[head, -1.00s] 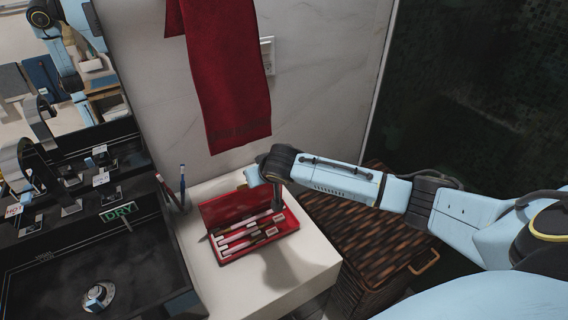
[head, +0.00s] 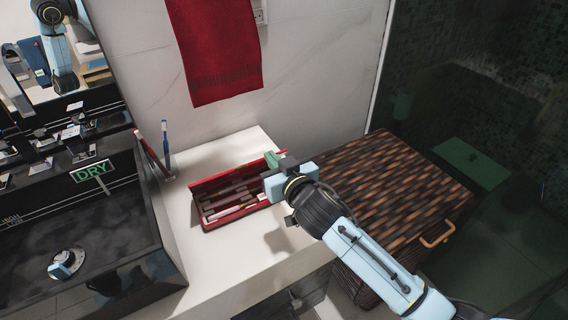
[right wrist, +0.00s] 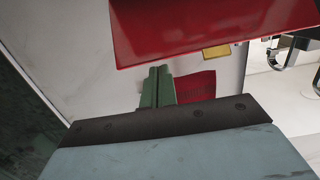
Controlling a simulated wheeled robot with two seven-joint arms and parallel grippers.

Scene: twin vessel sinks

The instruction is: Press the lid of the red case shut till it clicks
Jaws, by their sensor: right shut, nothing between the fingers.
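The red case (head: 204,222) is on the white counter with its lid (head: 222,175) raised, showing as a narrow band along the back. Several slim tools lie inside. My right gripper (head: 272,159) is shut and empty at the right end of the case, its green fingers by the lid's right end. In the right wrist view the shut fingers (right wrist: 158,86) are just below a large red panel, likely the lid (right wrist: 200,25), with a yellow piece at its edge. I cannot tell whether they touch. My left gripper is not in view.
A black sink (head: 100,235) with a DRY sign (head: 92,171) is at left. A wicker hamper (head: 390,190) is at right, and a red towel (head: 215,50) hangs above. The counter in front is bare.

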